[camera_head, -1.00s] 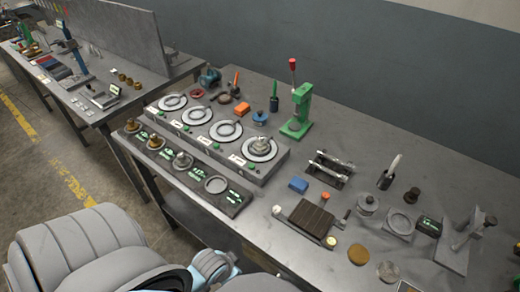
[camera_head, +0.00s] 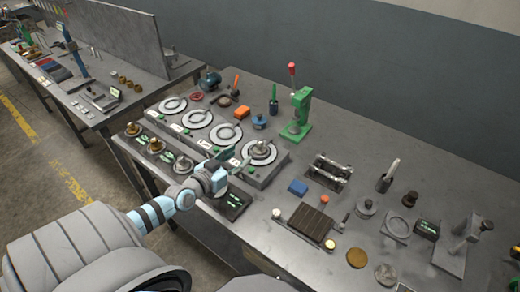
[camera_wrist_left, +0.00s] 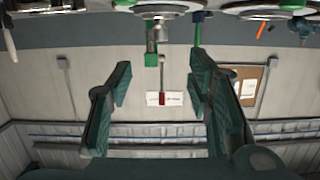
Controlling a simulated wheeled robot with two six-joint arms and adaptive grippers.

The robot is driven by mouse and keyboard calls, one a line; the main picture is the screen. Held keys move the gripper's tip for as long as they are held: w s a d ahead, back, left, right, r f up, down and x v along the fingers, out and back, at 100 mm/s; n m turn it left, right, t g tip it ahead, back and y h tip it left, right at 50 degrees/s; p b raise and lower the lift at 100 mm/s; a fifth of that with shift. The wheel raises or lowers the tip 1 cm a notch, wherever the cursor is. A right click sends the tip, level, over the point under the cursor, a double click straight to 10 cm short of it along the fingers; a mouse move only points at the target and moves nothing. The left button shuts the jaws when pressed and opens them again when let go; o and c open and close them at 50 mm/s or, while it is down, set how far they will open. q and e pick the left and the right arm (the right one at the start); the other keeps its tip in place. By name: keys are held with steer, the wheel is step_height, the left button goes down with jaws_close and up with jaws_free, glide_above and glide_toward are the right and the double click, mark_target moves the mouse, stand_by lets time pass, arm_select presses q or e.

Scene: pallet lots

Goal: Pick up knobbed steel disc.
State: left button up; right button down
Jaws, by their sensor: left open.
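A knobbed steel disc (camera_head: 259,149) sits on the round plate of the rightmost unit in the grey row. Another knobbed steel piece (camera_head: 183,163) stands in the dark tray in front, partly beside my arm. A third (camera_head: 365,207) stands on the bench to the right. I cannot tell for certain which one is meant. My left gripper (camera_head: 236,160) is open and empty, above the front of the row, just left of the first disc. In the left wrist view, its fingers (camera_wrist_left: 159,78) are spread with nothing between them.
The dark tray (camera_head: 235,207) holds brass knobbed pieces (camera_head: 133,129) at its left. A green press (camera_head: 298,115) stands behind. Bare bench shows at the back right.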

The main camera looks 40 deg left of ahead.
mark_target(258, 146)
arm_select(q)
steer(key=w+f+b, duration=0.1)
steer(key=w, duration=0.3)
steer(key=w+f+b, duration=0.1)
steer(key=w+b, duration=0.1)
steer(key=w, duration=0.1)
steer(key=w+f+b, duration=0.1)
steer(key=w+b, duration=0.1)
steer(key=w, duration=0.2)
steer(key=shift+w+a+f, duration=0.1)
steer(key=shift+w+f, duration=0.1)
steer(key=shift+w, duration=0.4)
steer(key=shift+r, duration=0.1)
jaws_close()
